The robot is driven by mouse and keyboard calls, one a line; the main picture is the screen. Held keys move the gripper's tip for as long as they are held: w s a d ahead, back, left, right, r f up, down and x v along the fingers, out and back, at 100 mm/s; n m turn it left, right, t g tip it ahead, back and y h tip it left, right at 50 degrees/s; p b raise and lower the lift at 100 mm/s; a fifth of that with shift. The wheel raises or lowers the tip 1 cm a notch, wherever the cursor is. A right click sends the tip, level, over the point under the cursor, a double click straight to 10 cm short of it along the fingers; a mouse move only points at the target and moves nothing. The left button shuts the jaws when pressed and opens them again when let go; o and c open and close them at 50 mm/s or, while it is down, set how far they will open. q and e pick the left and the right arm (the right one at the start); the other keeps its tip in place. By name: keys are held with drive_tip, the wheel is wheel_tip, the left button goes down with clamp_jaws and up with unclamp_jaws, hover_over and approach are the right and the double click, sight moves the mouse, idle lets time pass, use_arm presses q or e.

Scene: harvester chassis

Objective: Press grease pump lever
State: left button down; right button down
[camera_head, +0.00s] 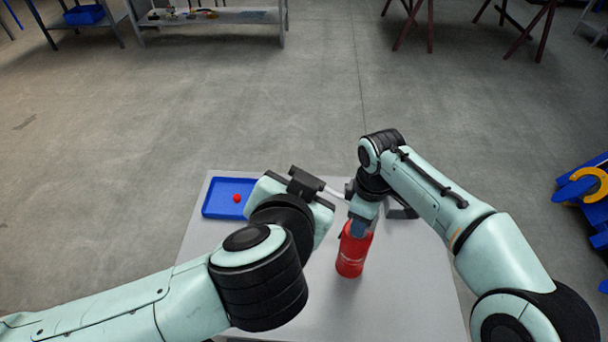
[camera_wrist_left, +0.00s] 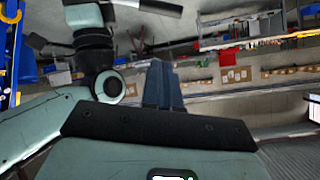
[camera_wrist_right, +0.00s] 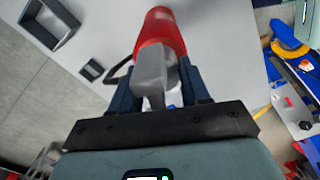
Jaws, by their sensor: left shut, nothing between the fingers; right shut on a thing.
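The grease pump (camera_head: 351,256) is a red cylinder standing on the table. In the right wrist view, its red body (camera_wrist_right: 162,30) shows behind a grey upper part. My right gripper (camera_head: 362,226) is at its top, with its fingers (camera_wrist_right: 158,92) shut on either side of that grey part. A light rod (camera_head: 335,192) with a black grip (camera_head: 305,183), apparently the lever, reaches left from the pump. The black grip (camera_wrist_left: 150,6) seems to show at the top of the left wrist view. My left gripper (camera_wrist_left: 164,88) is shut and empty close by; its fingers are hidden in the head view.
A blue tray (camera_head: 212,210) with a small red ball (camera_head: 237,198) lies at the table's left. A dark open frame (camera_wrist_right: 50,22) and a small dark item (camera_wrist_right: 90,70) lie near the pump. The table (camera_head: 400,290) has free room at front right.

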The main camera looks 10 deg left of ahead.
drive_tip(key=shift+d+f, duration=0.1)
drive_tip(key=shift+f, duration=0.05)
use_arm(q)
hover_over(332, 191)
drive_tip(key=s+a, duration=0.3)
drive_tip(key=a, duration=0.1)
wheel_tip(332, 191, down, 6)
drive_tip(key=r, duration=0.1)
drive_tip(key=f, duration=0.1)
drive_tip(key=w+a+f, duration=0.1)
drive_tip(key=f, duration=0.2)
drive_tip(key=shift+w+a+f, duration=0.1)
drive_tip(key=shift+w+a, duration=0.15)
